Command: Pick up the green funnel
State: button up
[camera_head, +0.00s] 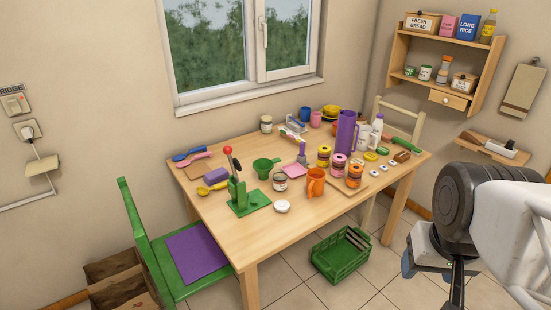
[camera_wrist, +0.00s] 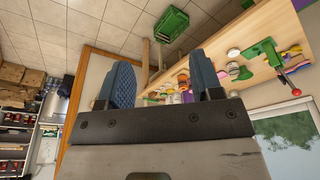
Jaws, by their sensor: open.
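The green funnel (camera_head: 264,167) stands on the wooden table (camera_head: 245,225), a little left of the middle, between the green press with the red knob and the items at the back. My gripper (camera_head: 432,268) is at the right of the head view, off the table's right side and well apart from the funnel. In the wrist view my gripper (camera_wrist: 161,65) shows two blue fingers spread apart with nothing between them.
The green press (camera_head: 246,196) and a lidded jar (camera_head: 280,182) stand close to the funnel. A purple pitcher (camera_head: 346,132), an orange mug (camera_head: 315,182) and several jars crowd the table's right half. A green crate (camera_head: 343,254) is on the floor; a chair (camera_head: 150,250) stands at left.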

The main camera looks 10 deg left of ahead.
jog(key=w+a+r+n, duration=0.2)
jog(key=w+a+n, duration=0.1)
jog(key=w, duration=0.7)
jog(key=w+a+r+n+g, duration=0.15)
jog(key=w+n, duration=0.25)
jog(key=w, duration=0.7)
jog(key=w+a+r+n+t, duration=0.1)
jog(key=w+a+r+n, duration=0.2)
jog(key=w, duration=0.7)
jog(key=n+g, duration=0.2)
jog(key=n, duration=1.4)
send_over(276, 159)
jog(key=f, duration=2.9)
jog(key=shift+s+d+f, duration=0.25)
jog(key=shift+s+d, duration=0.05)
jog(key=shift+s, duration=0.05)
jog(key=shift+w+a+f, duration=0.2)
jog(key=shift+a+f, duration=0.15)
jog(key=shift+f, duration=0.05)
jog(key=shift+f, duration=0.15)
